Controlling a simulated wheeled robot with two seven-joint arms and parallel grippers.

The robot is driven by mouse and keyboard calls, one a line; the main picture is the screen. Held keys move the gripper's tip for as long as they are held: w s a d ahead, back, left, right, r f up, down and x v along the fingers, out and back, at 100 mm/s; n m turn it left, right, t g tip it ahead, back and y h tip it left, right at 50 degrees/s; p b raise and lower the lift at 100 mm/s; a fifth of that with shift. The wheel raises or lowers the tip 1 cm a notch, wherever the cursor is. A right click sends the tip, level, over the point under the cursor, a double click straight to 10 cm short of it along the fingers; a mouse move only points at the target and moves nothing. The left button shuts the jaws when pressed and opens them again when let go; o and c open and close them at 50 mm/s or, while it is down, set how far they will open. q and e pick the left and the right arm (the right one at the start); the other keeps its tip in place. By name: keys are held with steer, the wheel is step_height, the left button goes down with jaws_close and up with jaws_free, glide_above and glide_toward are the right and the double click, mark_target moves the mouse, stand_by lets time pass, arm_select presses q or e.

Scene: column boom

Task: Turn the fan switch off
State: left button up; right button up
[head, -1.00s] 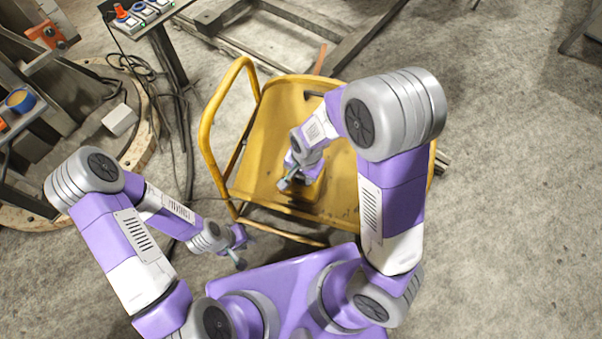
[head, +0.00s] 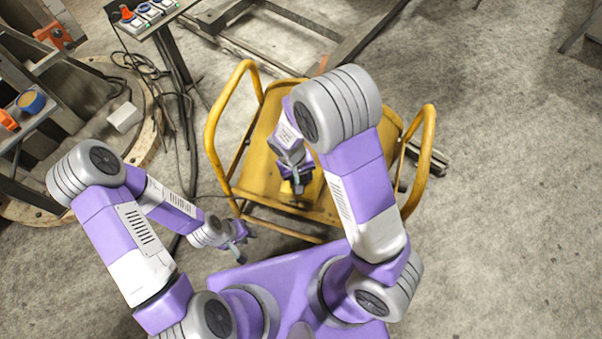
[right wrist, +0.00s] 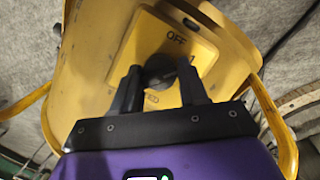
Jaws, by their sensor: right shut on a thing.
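The fan switch is a dark round knob (right wrist: 159,69) on a raised yellow plate (right wrist: 128,52) marked OFF, seen in the right wrist view. Part of a second label shows below the knob. My right gripper (right wrist: 160,80) has its two black fingers on either side of the knob and is shut on it. The fingers hide parts of the plate, and I cannot tell which way the knob points. In the head view my right gripper (head: 298,184) is over the yellow cart. My left gripper (head: 239,240) hangs left of it, empty; its opening is unclear.
The yellow cart (head: 262,140) has tube handles on both sides. A stand with several switch boxes (head: 150,12) is at the top left, with loose cables below. Metal frames lie behind the cart. The concrete floor on the right is mostly clear.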

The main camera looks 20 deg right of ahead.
steer(key=n+h, duration=0.1)
steer(key=n, duration=0.2)
steer(key=shift+n, duration=0.3)
steer(key=shift+n+t+h, duration=0.3)
steer(key=shift+n+h, duration=0.4)
steer(key=shift+n, duration=1.2)
steer(key=o, duration=1)
steer(key=shift+a, duration=0.1)
steer(key=p+v, duration=0.2)
steer(key=v, duration=0.5)
steer(key=shift+r, duration=0.25)
